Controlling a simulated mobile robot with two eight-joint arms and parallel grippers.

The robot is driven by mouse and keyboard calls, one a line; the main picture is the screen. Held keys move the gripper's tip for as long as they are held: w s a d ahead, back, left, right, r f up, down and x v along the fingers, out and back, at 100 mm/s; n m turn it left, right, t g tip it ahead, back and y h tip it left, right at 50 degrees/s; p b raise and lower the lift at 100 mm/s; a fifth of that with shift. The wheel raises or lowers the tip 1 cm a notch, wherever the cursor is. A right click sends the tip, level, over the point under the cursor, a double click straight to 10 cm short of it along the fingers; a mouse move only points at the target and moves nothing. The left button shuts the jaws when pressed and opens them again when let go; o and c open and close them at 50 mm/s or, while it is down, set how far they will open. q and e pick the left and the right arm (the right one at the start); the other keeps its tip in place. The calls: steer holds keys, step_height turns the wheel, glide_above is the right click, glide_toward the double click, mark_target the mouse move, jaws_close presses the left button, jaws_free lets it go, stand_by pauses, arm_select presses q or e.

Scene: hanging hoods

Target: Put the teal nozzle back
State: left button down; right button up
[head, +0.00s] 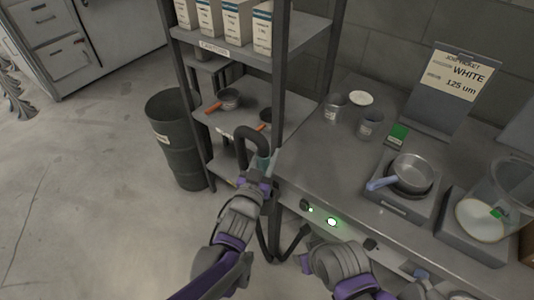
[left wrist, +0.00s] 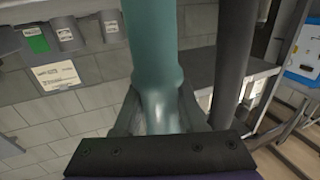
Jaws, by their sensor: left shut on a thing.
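The teal nozzle (head: 263,159) is upright beside the left end of the bench, partly hidden by my left gripper. My left gripper (head: 265,180) is shut on it. In the left wrist view the nozzle (left wrist: 152,45) runs up from between the jaws (left wrist: 156,112). A dark hose (head: 248,132) arches above the gripper in the head view. A dark upright length (left wrist: 232,60) stands right of the nozzle in the wrist view. My right arm shows at the bottom of the head view, but I cannot make out its jaws. No empty holder for the nozzle is clearly visible.
A shelf rack (head: 283,75) with cartons and pans stands behind the gripper, close to it. A dark bin (head: 180,150) is left of it. The bench (head: 310,160) holds cups, a pan (head: 412,172) on a scale, and a sign (head: 450,75). Floor at left is clear.

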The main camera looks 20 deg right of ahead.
arm_select(q)
steer(key=shift+f+b, duration=0.95)
steer(key=shift+f, duration=0.45)
steer(key=shift+c, duration=2)
jaws_free()
steer(key=v, duration=1.1)
steer(key=shift+w, duration=0.1)
